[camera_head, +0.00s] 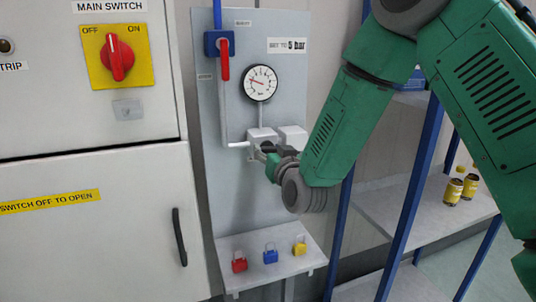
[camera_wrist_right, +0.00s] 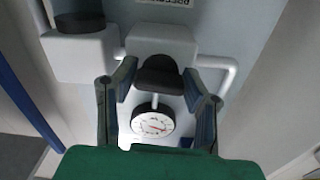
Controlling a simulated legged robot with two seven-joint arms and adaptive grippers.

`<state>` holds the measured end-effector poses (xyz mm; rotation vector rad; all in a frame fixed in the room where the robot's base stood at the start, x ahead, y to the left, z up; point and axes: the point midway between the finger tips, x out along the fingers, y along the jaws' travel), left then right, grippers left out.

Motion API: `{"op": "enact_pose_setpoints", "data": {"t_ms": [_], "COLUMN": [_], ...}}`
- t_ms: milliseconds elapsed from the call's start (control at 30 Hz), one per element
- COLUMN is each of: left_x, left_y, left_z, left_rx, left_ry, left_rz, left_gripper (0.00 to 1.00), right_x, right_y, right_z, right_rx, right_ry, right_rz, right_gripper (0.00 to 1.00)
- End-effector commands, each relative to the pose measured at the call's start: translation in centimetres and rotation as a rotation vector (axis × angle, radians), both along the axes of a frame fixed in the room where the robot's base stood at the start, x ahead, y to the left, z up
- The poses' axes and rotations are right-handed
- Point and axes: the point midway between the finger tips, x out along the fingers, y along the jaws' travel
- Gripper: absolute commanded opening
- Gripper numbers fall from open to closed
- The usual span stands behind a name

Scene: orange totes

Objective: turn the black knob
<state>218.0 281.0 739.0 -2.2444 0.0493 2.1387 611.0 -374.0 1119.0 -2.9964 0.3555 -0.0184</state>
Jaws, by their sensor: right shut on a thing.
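The black knob (camera_wrist_right: 158,72) sits on a white regulator block (camera_wrist_right: 162,40) in the right wrist view. My right gripper (camera_wrist_right: 158,84) has its two fingers on either side of this knob and is shut on it. In the head view my right gripper (camera_head: 262,151) is at the white fittings below the gauge and mostly hides the knob. The round pressure gauge (camera_head: 260,83) is above the gripper, with its red needle pointing left; it also shows in the right wrist view (camera_wrist_right: 153,122). My left gripper is not in view.
A second black knob (camera_wrist_right: 80,22) is on a neighbouring white block. The grey panel (camera_head: 225,190) carries a red-handled valve (camera_head: 224,60) and a "SET TO 5 bar" label (camera_head: 288,45). Red, blue and yellow padlocks stand on the ledge (camera_head: 255,283) below. A cabinet (camera_head: 100,240) stands left.

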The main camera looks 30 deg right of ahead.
Motion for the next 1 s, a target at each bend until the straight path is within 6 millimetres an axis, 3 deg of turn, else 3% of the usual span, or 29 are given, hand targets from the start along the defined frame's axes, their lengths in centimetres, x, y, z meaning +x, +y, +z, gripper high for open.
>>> {"op": "enact_pose_setpoints", "data": {"t_ms": [1000], "left_x": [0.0], "left_y": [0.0], "left_z": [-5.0], "left_rx": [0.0], "left_ry": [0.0], "left_rz": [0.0], "left_gripper": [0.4], "right_x": [-0.1], "right_y": [-0.3], "right_z": [-0.4], "right_rx": [0.899], "right_ry": [-0.217], "right_rz": [-0.007], "right_gripper": [0.1]}}
